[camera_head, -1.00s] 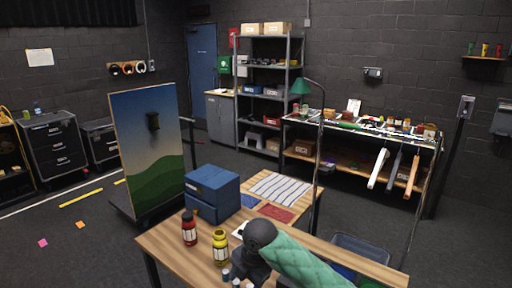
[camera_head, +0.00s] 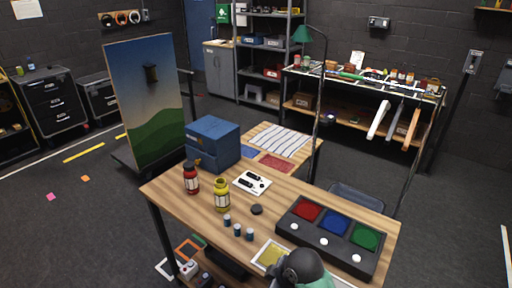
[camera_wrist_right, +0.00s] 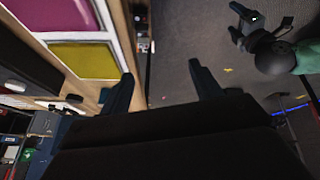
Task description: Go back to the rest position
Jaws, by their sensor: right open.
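My right gripper (camera_wrist_right: 161,72) is open in the right wrist view, with nothing between its two dark fingers. It is beside the table edge, over a yellow square (camera_wrist_right: 85,60), a magenta square (camera_wrist_right: 60,12) and bare floor. In the head view, my arm's dark joint and green sleeve (camera_head: 302,268) show at the bottom edge; its fingers are hidden there. Another dark gripper (camera_wrist_right: 243,14) with a green-sleeved arm shows at the upper right of the wrist view. I take it for my left; its jaws are too unclear to read.
The wooden table (camera_head: 185,215) carries a button console (camera_head: 325,250) with red, blue and green pads, a red bottle (camera_head: 191,178), a yellow bottle (camera_head: 221,195), several small blue-capped pots and a blue box (camera_head: 213,143). A painted board (camera_head: 148,100) stands behind it.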

